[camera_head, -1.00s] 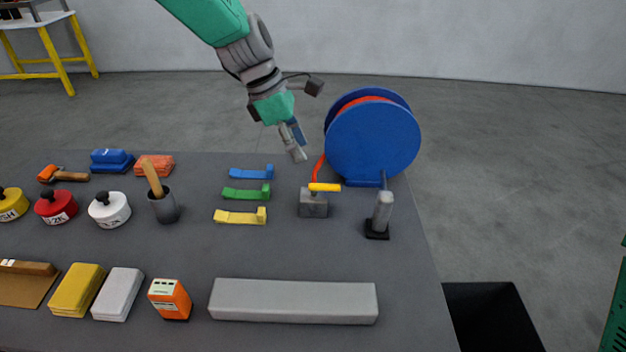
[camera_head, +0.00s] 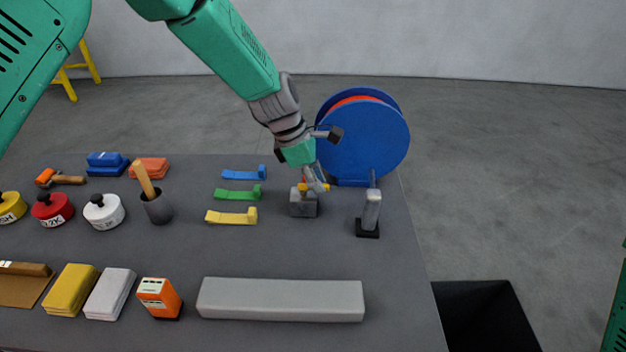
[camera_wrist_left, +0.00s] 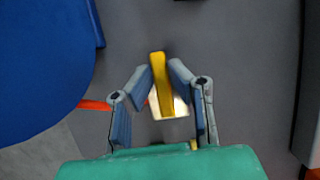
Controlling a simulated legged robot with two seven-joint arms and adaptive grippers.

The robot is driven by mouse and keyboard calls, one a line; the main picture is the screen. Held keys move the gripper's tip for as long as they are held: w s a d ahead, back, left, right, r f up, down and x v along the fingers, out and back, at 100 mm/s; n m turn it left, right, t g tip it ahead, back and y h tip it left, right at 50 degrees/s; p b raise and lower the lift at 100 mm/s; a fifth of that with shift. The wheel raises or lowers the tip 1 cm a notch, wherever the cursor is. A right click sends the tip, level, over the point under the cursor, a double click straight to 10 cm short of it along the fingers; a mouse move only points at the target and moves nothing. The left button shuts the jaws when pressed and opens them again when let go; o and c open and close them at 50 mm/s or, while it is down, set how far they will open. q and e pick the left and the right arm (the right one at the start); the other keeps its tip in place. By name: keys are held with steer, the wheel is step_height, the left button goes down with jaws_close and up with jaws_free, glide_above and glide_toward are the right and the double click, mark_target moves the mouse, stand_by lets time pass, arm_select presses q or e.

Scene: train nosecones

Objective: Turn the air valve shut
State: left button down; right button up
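The air valve (camera_head: 303,204) is a grey block with a yellow handle near the right side of the table, in front of the hose reel. My left gripper (camera_head: 315,186) is down at the valve from above and partly covers the handle. In the left wrist view the yellow handle (camera_wrist_left: 160,80) stands between the two fingers (camera_wrist_left: 160,72), whose tips appear to touch it on both sides. The grey block below is a bright, partly hidden patch. My right gripper is not in view.
A blue hose reel (camera_head: 363,140) stands just behind the valve. A grey upright tool on a black foot (camera_head: 368,212) is to the right. Blue, green and yellow (camera_head: 232,216) brackets lie to the left. A long grey bar (camera_head: 280,299) lies in front.

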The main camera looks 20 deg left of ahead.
arm_select(q)
steer(key=shift+d+r, duration=0.1)
steer(key=shift+d, duration=0.65)
steer(key=shift+a+f, duration=0.2)
steer(key=shift+a, duration=1.15)
steer(key=shift+d, duration=0.1)
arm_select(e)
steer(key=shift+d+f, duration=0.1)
arm_select(q)
steer(key=shift+d+r, duration=0.1)
steer(key=shift+d, duration=0.1)
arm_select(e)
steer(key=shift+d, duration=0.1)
